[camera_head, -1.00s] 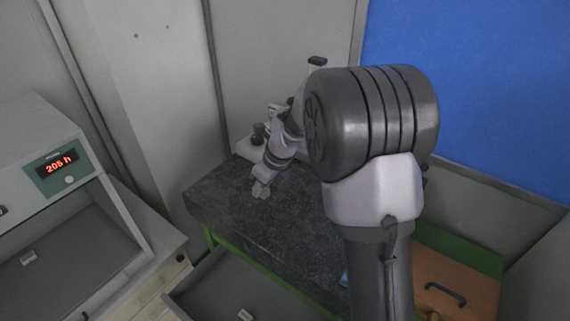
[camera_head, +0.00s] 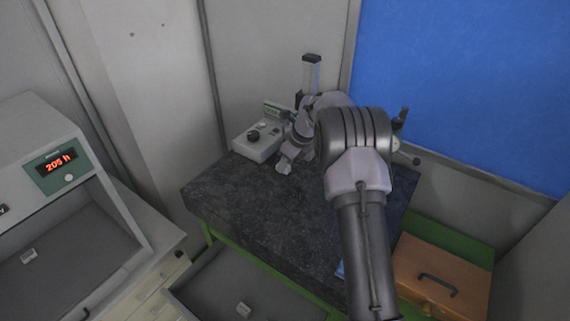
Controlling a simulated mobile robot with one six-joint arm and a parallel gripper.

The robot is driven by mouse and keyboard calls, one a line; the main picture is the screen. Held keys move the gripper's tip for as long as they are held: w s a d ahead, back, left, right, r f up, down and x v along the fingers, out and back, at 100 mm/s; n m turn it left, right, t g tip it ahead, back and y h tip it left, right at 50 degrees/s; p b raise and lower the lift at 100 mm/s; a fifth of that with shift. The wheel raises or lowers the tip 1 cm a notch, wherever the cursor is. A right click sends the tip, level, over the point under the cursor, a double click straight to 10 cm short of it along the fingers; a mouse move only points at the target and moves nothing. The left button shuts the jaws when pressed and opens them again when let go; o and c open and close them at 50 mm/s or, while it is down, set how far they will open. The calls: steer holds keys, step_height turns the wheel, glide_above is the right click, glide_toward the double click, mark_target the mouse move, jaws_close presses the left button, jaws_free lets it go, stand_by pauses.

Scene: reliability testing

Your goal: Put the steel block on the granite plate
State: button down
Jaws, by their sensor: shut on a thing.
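The granite plate (camera_head: 240,208) is the dark speckled slab in the middle, on a green frame. My gripper (camera_head: 284,164) is over its far part, just right of a grey instrument box. The gripper is shut on a small grey piece, which I take to be the steel block. The piece is tiny and mostly hidden by the fingers, and I cannot tell whether it touches the plate. My arm covers the right part of the plate.
The instrument box (camera_head: 257,141) with a black knob and a dark upright column (camera_head: 311,77) stand at the far edge. An open drawer (camera_head: 225,285) is in front. A test chamber (camera_head: 75,235) reading 205 h stands left, an orange case (camera_head: 445,275) right. The plate's left part is clear.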

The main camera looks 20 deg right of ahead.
steer(key=shift+f, duration=0.15)
steer(key=c, duration=1.2)
jaws_free()
steer(key=p+v, duration=0.1)
steer(key=v, duration=1.1)
steer(key=s+a+r+n, duration=0.7)
steer(key=s+a+r, duration=0.2)
steer(key=r, duration=0.2)
steer(key=s+a+n, duration=0.3)
steer(key=s+n, duration=0.3)
steer(key=s, duration=0.3)
steer(key=s+a+n+t, duration=0.1)
steer(key=s+a+n, duration=0.3)
steer(key=s, duration=0.5)
steer(key=s+a+n+t, duration=0.1)
steer(key=s+a+n, duration=0.3)
steer(key=s+n, duration=0.4)
steer(key=shift+s, duration=1.1)
